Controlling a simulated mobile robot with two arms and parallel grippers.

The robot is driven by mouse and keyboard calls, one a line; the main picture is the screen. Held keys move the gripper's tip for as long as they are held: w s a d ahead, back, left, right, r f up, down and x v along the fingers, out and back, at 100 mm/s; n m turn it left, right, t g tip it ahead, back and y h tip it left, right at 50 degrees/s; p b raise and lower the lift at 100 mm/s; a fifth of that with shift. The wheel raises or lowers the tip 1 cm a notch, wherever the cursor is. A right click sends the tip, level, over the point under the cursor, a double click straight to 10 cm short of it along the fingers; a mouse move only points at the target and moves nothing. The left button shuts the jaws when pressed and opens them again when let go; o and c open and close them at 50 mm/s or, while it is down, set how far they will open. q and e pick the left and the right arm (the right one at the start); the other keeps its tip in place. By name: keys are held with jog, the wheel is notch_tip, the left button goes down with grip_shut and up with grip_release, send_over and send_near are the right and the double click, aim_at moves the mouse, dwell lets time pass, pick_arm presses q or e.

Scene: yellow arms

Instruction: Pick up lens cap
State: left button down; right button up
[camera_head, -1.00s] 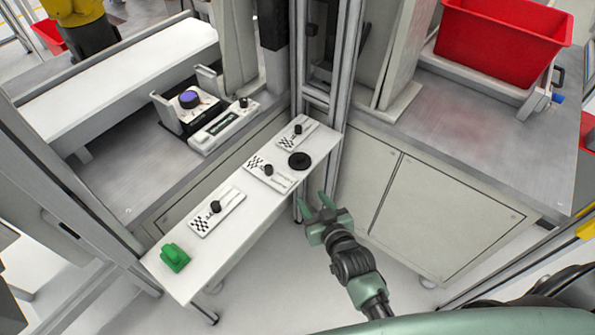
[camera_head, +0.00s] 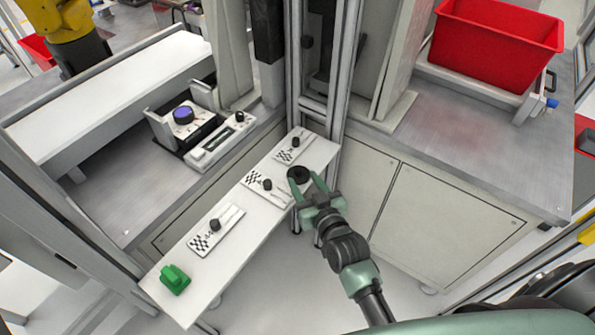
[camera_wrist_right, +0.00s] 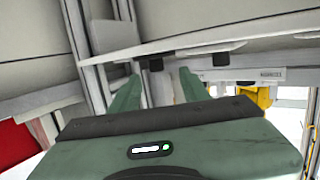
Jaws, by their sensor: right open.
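The lens cap, a round black disc (camera_head: 298,173), lies at the right edge of the narrow white shelf (camera_head: 190,285), beside the middle checkered plate. My right gripper (camera_head: 305,184) is open, with its two green fingers spread at the cap's near side. The fingertips overlap the cap's edge in the head view, and I cannot tell whether they touch it. In the right wrist view both fingers (camera_wrist_right: 160,88) reach toward the shelf edge with a clear gap between them. A small dark shape shows in that gap, and I cannot tell whether it is the cap. My left gripper is not in view.
Checkered plates with black knobs (camera_head: 215,230) lie along the shelf, with a green block (camera_head: 175,279) at its near end. A metal post (camera_head: 338,85) rises just behind the shelf's far end. A cabinet (camera_head: 440,215) stands to the right, with a red bin (camera_head: 495,45) above.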

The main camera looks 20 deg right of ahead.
aim_at(299, 170)
jog(key=x, duration=0.6)
jog(key=shift+d+p, duration=0.2)
jog(key=shift+p, duration=0.2)
jog(key=shift+s, duration=0.1)
grip_shut()
